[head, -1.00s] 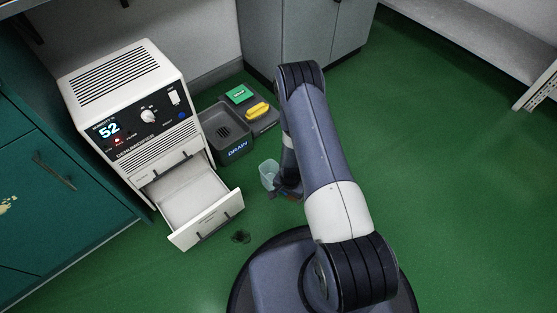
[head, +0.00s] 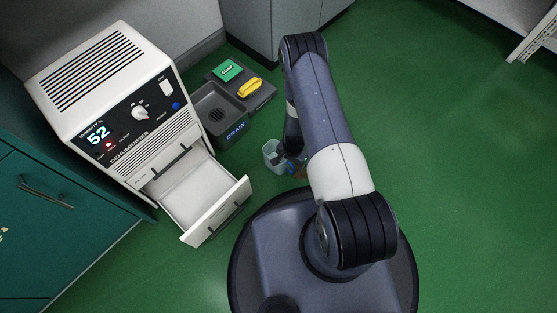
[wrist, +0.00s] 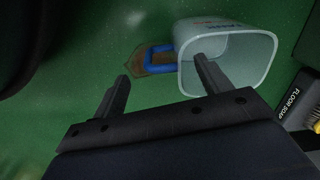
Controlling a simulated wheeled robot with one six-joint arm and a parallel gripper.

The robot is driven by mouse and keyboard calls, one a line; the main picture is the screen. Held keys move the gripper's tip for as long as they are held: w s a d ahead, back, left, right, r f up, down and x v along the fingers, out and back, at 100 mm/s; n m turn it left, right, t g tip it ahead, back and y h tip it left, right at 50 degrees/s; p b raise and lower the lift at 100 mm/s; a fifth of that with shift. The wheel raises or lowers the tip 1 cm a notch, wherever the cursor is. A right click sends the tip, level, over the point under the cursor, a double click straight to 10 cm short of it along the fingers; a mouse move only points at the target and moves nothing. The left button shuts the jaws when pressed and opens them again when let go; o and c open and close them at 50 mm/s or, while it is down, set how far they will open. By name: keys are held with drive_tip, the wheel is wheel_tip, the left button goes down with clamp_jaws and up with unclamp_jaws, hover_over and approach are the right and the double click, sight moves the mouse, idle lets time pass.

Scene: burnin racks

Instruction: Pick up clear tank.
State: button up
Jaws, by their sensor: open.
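The clear tank (head: 273,156) is a pale, see-through open-topped box on the green floor, right of the open drawer. In the wrist view the tank (wrist: 257,66) shows its open mouth, with faint lettering on its wall. My gripper (wrist: 160,68) is open and holds nothing. Its right finger overlaps the tank's near left rim; I cannot tell whether it is inside the mouth or above it. Its left finger is over bare floor, left of the tank. A blue loop (wrist: 160,47) lies beside the tank on a brown patch; I cannot tell whether it joins the tank.
The white dehumidifier (head: 112,85) has its drawer (head: 226,211) pulled out. A dark drain basin (head: 216,116) stands beyond the tank, with a green soap item (head: 228,69) and a yellow item (head: 250,88) on the adjoining tray. Open floor (head: 450,180) lies to the right.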

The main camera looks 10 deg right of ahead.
sight(290, 164)
wheel_tip(290, 164, down, 5)
drive_tip(key=shift+w+r+b, duration=0.1)
drive_tip(key=shift+w+b, duration=0.05)
drive_tip(key=shift+b, duration=0.85)
drive_tip(key=shift+c, duration=0.3)
drive_tip(key=c, duration=1.4)
drive_tip(key=shift+r, duration=0.1)
drive_tip(key=shift+r, duration=0.1)
